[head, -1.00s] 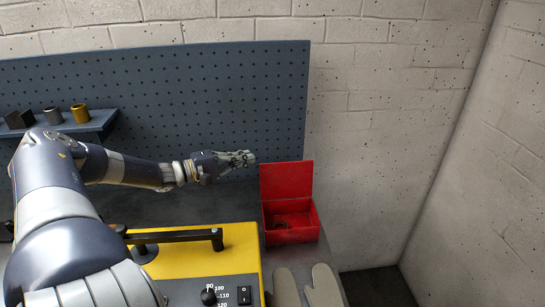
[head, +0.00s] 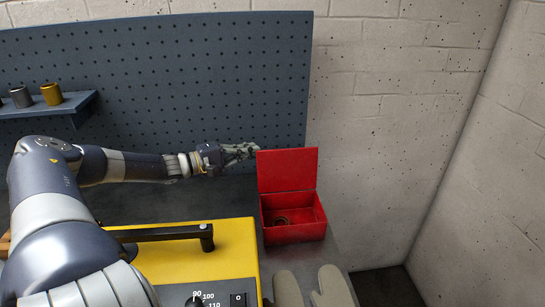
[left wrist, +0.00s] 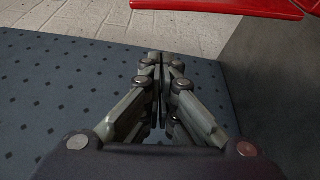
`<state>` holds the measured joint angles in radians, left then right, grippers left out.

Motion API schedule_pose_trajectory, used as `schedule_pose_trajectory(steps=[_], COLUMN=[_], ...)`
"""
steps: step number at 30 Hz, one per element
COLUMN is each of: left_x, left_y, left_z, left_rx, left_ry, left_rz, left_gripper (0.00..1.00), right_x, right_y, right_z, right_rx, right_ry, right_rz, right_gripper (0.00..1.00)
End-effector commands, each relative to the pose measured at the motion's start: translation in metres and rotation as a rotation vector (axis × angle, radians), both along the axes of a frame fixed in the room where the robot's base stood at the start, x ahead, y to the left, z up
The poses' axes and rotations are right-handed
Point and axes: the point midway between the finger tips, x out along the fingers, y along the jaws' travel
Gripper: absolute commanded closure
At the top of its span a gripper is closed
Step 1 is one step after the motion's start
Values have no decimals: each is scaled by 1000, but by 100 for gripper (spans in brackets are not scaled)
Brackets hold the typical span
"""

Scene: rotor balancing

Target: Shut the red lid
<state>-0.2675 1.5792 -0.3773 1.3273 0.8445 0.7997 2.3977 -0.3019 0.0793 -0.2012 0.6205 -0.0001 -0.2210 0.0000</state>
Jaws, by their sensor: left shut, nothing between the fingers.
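The red box (head: 293,233) stands on the dark bench at the right, with its red lid (head: 287,170) raised upright at its back edge. A small round dark thing (head: 282,220) lies inside the box. My left gripper (head: 256,149) is shut and empty, its fingertips at the upper left corner of the lid. I cannot tell whether they touch it. In the left wrist view the shut fingers (left wrist: 160,60) show in the middle, and a red edge (left wrist: 235,6) crosses the top right. My right gripper is not in view.
A yellow machine (head: 215,245) with a black handle (head: 165,233) and a dial stands left of the box. Grey gloves (head: 310,290) lie in front of the box. A blue-grey pegboard (head: 200,80) rises behind, with a shelf (head: 45,107) holding small cylinders.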

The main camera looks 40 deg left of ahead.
Motion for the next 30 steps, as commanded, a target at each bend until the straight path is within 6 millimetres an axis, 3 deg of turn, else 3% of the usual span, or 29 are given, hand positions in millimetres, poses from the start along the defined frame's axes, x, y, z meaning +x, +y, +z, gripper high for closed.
schedule_pose_trajectory(steps=[1, 5, 16, 30], left_x=[7, 22, 46, 68], left_y=[-3, -7, -14, -23], left_z=[-7, -6, -3, -3], left_rx=[-2, -2, -2, -1], left_ry=[-5, -8, -7, 0], left_rz=[-2, 0, 1, -1], left_gripper=[100, 100, 100, 100], right_x=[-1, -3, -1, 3], right_y=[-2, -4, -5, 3], right_z=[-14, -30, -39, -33], right_rx=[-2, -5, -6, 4], right_ry=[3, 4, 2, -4], right_rz=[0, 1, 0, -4], right_gripper=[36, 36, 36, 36])
